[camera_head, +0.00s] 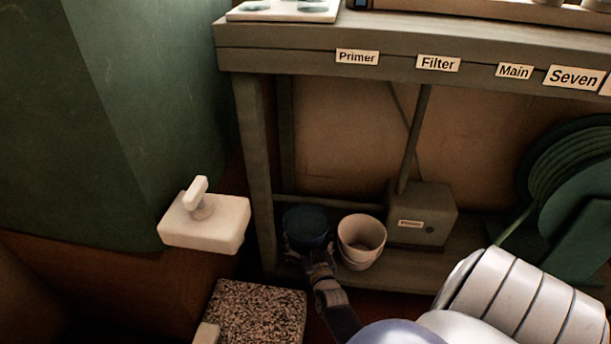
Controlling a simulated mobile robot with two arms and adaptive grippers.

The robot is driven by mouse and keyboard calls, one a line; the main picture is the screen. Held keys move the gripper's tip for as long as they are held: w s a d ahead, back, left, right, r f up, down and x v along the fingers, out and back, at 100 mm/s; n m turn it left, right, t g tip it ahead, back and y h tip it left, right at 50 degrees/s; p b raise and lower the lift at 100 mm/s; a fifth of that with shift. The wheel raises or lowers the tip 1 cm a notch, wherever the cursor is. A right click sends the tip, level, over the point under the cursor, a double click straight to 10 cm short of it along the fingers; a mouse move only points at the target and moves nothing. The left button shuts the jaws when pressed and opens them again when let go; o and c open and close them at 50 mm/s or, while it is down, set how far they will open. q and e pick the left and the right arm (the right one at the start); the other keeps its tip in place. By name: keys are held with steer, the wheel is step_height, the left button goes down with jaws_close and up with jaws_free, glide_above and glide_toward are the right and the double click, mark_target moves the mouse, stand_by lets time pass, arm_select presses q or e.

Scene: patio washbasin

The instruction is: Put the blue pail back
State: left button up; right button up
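The blue pail (306,222) is at the left end of the low shelf under the bench, upright, beside a pale pail (361,238). My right gripper (309,247) reaches in from below and is at the front of the blue pail. Its fingers look spread across the pail's lower front. The view is dark and small here, so I cannot tell whether they grip it or whether the pail's base rests on the shelf. My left gripper is not in view.
A grey box with a pole (422,215) stands right of the pale pail. A green hose reel (575,190) is at the far right. A bench leg (254,170) stands close left of the blue pail. A white block with a tap-like handle (204,222) is further left.

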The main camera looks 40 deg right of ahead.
steer(key=shift+w+d+r, duration=0.1)
steer(key=shift+r, duration=0.05)
steer(key=shift+f, duration=0.2)
steer(key=o, duration=1.8)
steer(key=shift+f, duration=0.15)
steer(key=shift+c, duration=0.2)
